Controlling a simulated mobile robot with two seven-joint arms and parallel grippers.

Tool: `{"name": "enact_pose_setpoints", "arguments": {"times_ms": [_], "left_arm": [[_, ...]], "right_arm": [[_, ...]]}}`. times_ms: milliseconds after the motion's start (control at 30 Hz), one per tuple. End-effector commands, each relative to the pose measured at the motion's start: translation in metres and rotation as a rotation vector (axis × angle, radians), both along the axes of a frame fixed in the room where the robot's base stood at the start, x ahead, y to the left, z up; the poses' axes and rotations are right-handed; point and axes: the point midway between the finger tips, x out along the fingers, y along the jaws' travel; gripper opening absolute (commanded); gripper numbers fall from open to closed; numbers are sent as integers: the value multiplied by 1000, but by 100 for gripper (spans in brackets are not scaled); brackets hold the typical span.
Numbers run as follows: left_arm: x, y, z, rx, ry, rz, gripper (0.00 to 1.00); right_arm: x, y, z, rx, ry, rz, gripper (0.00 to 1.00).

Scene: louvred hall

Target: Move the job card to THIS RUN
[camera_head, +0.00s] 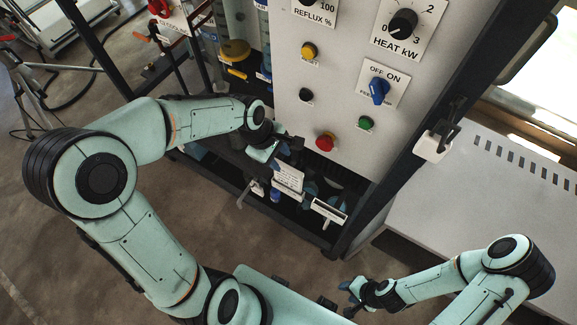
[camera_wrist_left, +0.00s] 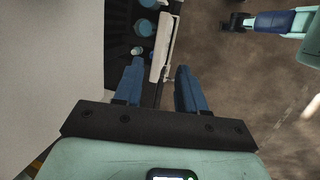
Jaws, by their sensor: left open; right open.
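A white card with small lines of print (camera_head: 288,177), which looks like the job card, stands below the control panel, just beyond my left gripper (camera_head: 271,160). Its print is too small to read. A smaller white label plate (camera_head: 328,211) is mounted lower right of it; its wording is unclear. In the left wrist view my left gripper (camera_wrist_left: 157,76) is open, and a narrow white piece (camera_wrist_left: 162,48) seen edge-on lies ahead between the fingertips. I cannot tell whether it is the card or its holder. My right gripper (camera_head: 350,294) is open and empty, low over the floor.
The grey control panel (camera_head: 340,100) rises above the cards, with a red button (camera_head: 325,142), a green button (camera_head: 365,123) and a blue switch (camera_head: 379,91). A dark frame post (camera_head: 420,130) stands at its right. A pale slotted surface (camera_head: 480,190) lies further right.

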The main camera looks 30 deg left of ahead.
Motion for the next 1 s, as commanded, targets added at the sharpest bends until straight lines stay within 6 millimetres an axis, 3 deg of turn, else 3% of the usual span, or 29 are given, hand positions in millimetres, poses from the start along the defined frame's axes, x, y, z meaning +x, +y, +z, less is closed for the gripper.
{"name": "enact_pose_setpoints", "arguments": {"times_ms": [100,500,1000], "left_arm": [[1,-4,-23,0,4,-3,40],[12,-15,-67,0,1,-3,40],[15,-17,-73,0,-2,-3,40]], "right_arm": [[-13,0,-17,0,15,0,43],[-32,0,-49,0,36,-1,43],[-33,0,-54,-1,37,-1,43]]}}
